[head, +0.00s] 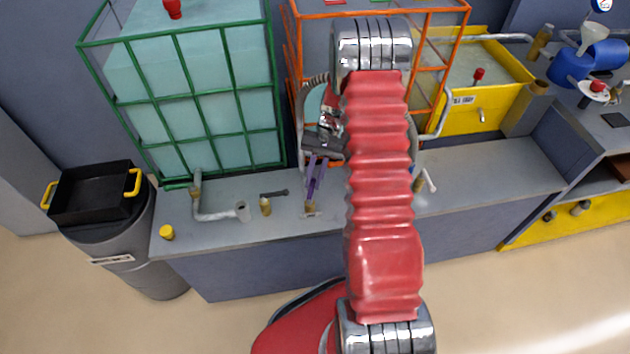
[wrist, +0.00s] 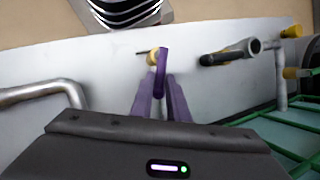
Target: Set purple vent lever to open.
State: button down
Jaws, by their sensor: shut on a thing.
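The purple vent lever (wrist: 160,72) is a short bar on a small brass fitting (wrist: 153,56) on the grey bench top, in the wrist view. It rises from the fitting and lies between the tips of my gripper (wrist: 161,88), which has purple fingers and is shut on it. In the head view my gripper (head: 312,186) reaches down to the bench front, just above the brass fitting (head: 310,208). The lever is hard to tell from the fingers there. I see no readable open or closed mark beside it.
A dark handle (head: 274,193) and an elbowed grey pipe (head: 213,214) sit left of my gripper in the head view. A green cage (head: 228,90) with a pale tank stands behind them. An orange frame (head: 292,70) and yellow basin (head: 490,98) are at the back and right.

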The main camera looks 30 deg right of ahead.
jog(key=shift+w+a+r+n+g+h, duration=0.1)
jog(key=shift+w+a+n+g+h, duration=0.1)
jog(key=shift+w+n, duration=0.35)
jog(key=shift+w+a+n+g+h, duration=0.1)
jog(key=shift+w+a+n+h, duration=0.15)
jog(key=shift+n, duration=0.5)
jog(key=c, duration=1.7)
grip_release()
jog(key=shift+s, duration=0.2)
notch_tip(320, 180, up, 10)
jog(key=shift+f, duration=0.1)
